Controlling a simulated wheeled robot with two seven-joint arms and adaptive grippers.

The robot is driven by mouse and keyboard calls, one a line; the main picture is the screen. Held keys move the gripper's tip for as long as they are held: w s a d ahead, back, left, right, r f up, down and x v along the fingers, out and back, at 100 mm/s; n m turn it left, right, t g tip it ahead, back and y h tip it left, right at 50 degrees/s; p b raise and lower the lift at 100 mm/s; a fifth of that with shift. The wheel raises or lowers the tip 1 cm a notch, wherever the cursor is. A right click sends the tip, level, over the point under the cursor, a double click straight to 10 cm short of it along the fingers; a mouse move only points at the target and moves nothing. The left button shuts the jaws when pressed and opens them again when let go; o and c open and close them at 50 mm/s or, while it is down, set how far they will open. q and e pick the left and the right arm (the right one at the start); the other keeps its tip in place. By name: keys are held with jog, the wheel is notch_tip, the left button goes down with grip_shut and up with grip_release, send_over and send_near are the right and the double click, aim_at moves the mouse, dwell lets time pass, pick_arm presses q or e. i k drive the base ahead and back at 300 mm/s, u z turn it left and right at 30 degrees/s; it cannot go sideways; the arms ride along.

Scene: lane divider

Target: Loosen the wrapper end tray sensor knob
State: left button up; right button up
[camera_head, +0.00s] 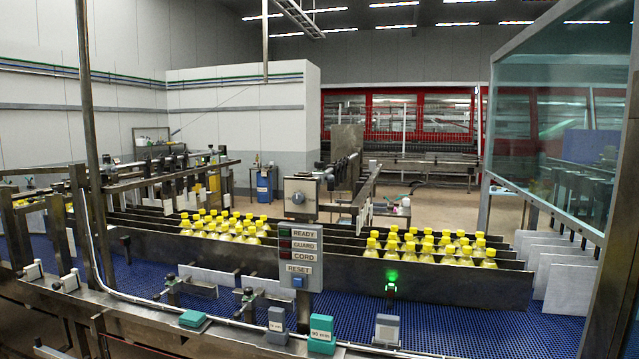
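No gripper of mine shows in the head view. Several small dark knobs sit on clamps along the conveyor's near rail, among them one left of centre (247,291), one further left (170,276) and one at the far left (125,241). A small sensor with a lit green lamp (390,288) stands on the near side, right of centre. I cannot tell which knob belongs to the wrapper end tray sensor.
Yellow-capped bottles (430,247) stand in lanes between dark dividers (420,280) over a blue conveyor belt (480,325). Small green and grey blocks, including a green one (321,334), sit along the near rail. A glass guard (560,120) rises at the right.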

aim_at(318, 165)
jog(key=z, duration=0.65)
jog(key=i, duration=1.9)
jog(key=u, duration=0.55)
